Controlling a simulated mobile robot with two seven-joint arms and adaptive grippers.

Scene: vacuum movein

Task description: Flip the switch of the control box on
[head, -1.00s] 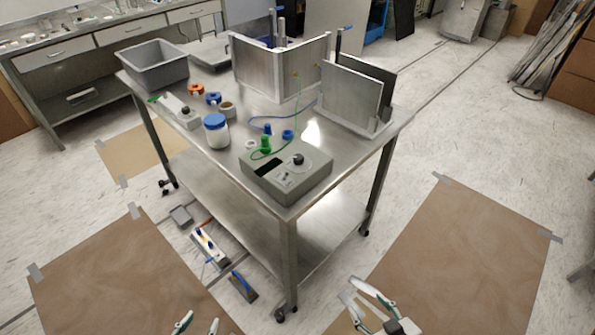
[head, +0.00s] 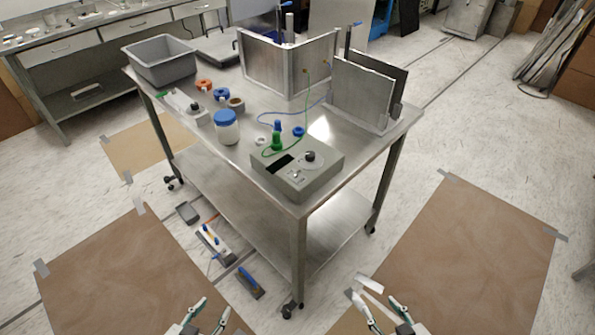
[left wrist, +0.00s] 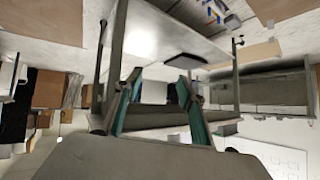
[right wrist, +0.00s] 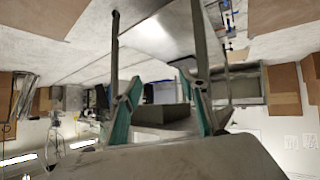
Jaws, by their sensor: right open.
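The grey control box (head: 291,184) sits on the near corner of the metal table (head: 345,150). Its top has a black knob (head: 309,156), a dark window (head: 279,163) and a small switch (head: 294,175), too small to read its position. My left gripper (head: 211,309) is low in the head view, below and left of the box, apart from it. My right gripper (head: 376,299) is low, below and right of the box, also apart. Both have spread fingers and are empty. They also show in the left wrist view (left wrist: 159,80) and right wrist view (right wrist: 160,78).
A green plug (head: 276,141) stands behind the box. A blue-lidded jar (head: 227,128), a grey bin (head: 160,60) and upright metal plates (head: 360,92) are further back on the table. Tools lie on the floor left of the near table leg (head: 299,258).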

